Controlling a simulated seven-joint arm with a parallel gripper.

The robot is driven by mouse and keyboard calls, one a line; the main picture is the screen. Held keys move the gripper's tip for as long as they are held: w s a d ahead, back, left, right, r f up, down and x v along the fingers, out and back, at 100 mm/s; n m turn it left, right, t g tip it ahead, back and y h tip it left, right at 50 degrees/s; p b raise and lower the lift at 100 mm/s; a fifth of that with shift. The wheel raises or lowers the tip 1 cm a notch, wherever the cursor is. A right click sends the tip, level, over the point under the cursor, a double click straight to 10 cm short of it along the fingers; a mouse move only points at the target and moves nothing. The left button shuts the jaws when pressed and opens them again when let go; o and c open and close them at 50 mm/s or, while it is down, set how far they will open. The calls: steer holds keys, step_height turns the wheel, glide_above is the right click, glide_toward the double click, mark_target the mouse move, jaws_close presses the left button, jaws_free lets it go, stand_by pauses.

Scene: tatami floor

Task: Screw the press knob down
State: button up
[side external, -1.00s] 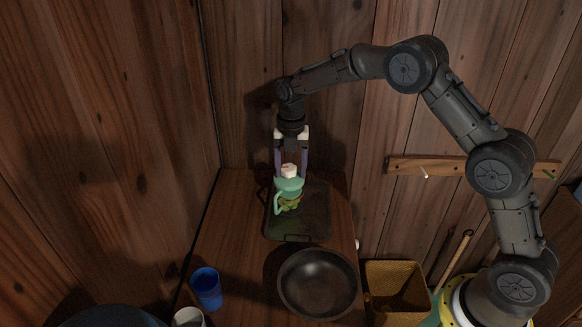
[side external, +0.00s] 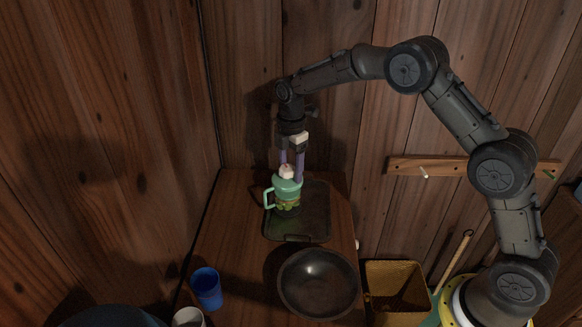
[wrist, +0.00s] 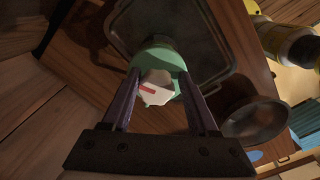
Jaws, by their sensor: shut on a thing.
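The press stands upright on a dark tray (side external: 318,225). It has a pale white press knob (side external: 287,171) on top, a green upper body with a side handle (side external: 268,198), and a leafy-green lower part (side external: 287,205). My gripper (side external: 292,174) points straight down from above, its purple fingers on opposite sides of the knob, shut on it. In the wrist view the knob (wrist: 158,88) shows a red mark and sits between the fingers, above the green body (wrist: 160,57). The finger contact is partly hidden in the side view.
A dark round pan (side external: 318,284) sits at the front of the wooden table. A blue cup (side external: 207,287) and a white cup (side external: 188,318) stand front left. A yellow basket (side external: 396,288) is right of the table. A wall and peg rail (side external: 450,168) stand behind.

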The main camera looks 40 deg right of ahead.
mark_target(291, 168)
steer(key=m, duration=0.1)
steer(key=f+m, duration=0.1)
steer(key=m, duration=0.3)
steer(key=shift+s+a+f, duration=0.2)
steer(key=shift+s+f, duration=0.1)
steer(key=shift+s, duration=0.05)
steer(key=shift+c, duration=0.9)
steer(key=m, duration=0.6)
steer(key=shift+d, duration=0.15)
steer(key=o, duration=1)
steer(key=shift+w+r, duration=0.2)
steer(key=shift+r, duration=4.65)
